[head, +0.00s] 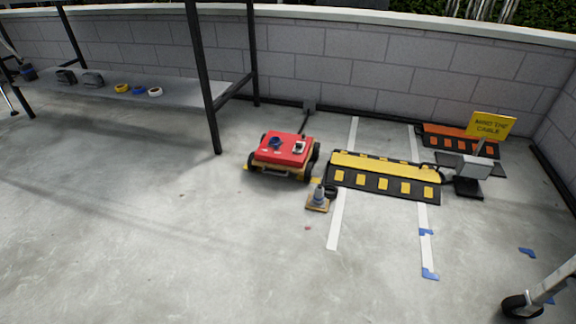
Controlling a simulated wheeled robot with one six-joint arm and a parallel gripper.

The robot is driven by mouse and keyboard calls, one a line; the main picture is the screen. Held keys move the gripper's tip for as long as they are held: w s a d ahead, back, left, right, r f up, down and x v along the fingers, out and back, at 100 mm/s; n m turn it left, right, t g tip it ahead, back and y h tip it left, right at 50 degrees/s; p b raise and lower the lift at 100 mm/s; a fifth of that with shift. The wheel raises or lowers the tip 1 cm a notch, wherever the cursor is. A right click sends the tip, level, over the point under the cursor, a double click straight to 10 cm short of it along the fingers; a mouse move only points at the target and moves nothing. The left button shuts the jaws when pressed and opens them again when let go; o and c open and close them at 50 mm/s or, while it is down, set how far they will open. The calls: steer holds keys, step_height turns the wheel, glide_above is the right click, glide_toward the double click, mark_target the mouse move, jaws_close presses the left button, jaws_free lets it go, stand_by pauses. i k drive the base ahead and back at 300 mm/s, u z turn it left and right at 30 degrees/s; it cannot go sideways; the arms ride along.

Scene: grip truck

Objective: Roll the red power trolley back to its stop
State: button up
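The red power trolley (284,150) stands on the concrete floor near the middle of the head view. It is a low cart with a red top, a yellowish lower body and dark wheels. A small blue item and a grey-white item sit on its top. A dark bar or cable runs from behind it up to a small grey box at the wall foot. A yellow mark shows on the floor by its left wheel, and some yellow shows by its right front corner. I cannot tell which thing is its stop. My gripper is not in view.
A small grey cone on a tan base (318,199) stands close to the trolley's front right. A yellow-black cable ramp (384,178) lies to the right, with a yellow sign (491,125) beyond. A shelf rack (170,90) stands left. A caster (522,306) shows lower right. The front floor is clear.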

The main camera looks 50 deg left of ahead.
mark_target(289, 158)
steer(key=u, duration=1.8)
